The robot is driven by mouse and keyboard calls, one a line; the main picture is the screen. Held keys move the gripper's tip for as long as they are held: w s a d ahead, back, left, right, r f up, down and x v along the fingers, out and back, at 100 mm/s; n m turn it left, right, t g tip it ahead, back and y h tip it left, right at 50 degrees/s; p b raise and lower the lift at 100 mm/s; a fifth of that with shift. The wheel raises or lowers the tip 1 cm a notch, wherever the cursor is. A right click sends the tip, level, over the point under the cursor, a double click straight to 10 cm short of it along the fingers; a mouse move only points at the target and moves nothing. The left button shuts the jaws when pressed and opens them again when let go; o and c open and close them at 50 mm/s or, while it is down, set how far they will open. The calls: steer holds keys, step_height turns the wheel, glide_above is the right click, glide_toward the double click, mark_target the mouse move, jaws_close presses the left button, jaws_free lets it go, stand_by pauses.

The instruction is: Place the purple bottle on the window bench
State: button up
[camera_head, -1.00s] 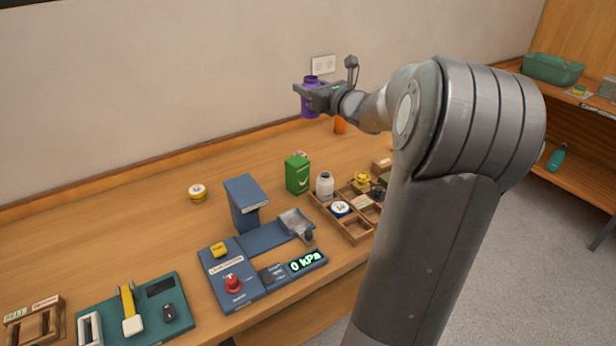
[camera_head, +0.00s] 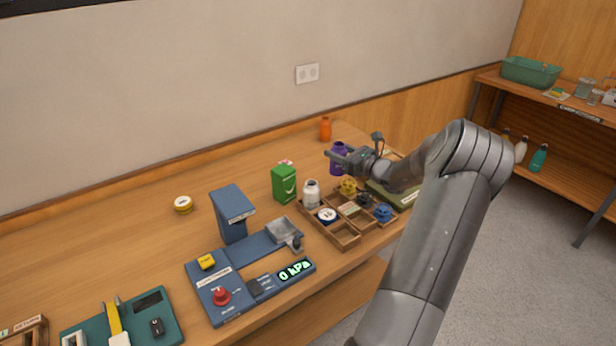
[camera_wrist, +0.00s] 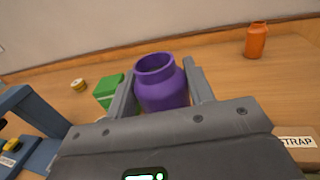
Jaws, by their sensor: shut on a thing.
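The purple bottle (camera_head: 338,160) is upright and open-topped, held in my gripper (camera_head: 340,157) over the back right part of the wooden bench (camera_head: 130,215). In the wrist view the purple bottle (camera_wrist: 160,84) sits between my two fingers (camera_wrist: 160,88), which are shut on it. Its lower part is hidden by the gripper body in the wrist view. In the head view I cannot tell whether its base touches the bench.
A divided wooden tray (camera_head: 343,238) with caps, a white bottle (camera_head: 311,194) and a green box (camera_head: 284,184) stand near. An orange bottle (camera_head: 325,129) stands behind. A blue pressure device (camera_head: 235,285) is at the front. Shelves (camera_head: 545,95) stand at right; bench's left back is clear.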

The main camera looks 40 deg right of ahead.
steer(key=shift+w+a+f, duration=0.7)
steer(key=shift+w+f, duration=0.6)
steer(key=shift+f, duration=0.25)
steer(key=shift+w+a+f, duration=0.65)
steer(key=shift+w+f, duration=0.65)
steer(key=shift+f, duration=0.2)
steer(key=shift+w+a+f, duration=0.7)
steer(key=shift+w+f, duration=0.6)
steer(key=shift+f, duration=0.25)
steer(key=o, duration=1.2)
steer(key=shift+f, duration=0.2)
steer(key=shift+r, duration=0.25)
steer(key=shift+o, duration=0.3)
steer(key=s, duration=0.4)
steer(key=s+d, duration=0.1)
steer(key=s, duration=0.3)
steer(key=s+d, duration=0.1)
steer(key=s, duration=0.2)
steer(key=shift+s+d, duration=0.15)
steer(key=shift+s, duration=0.25)
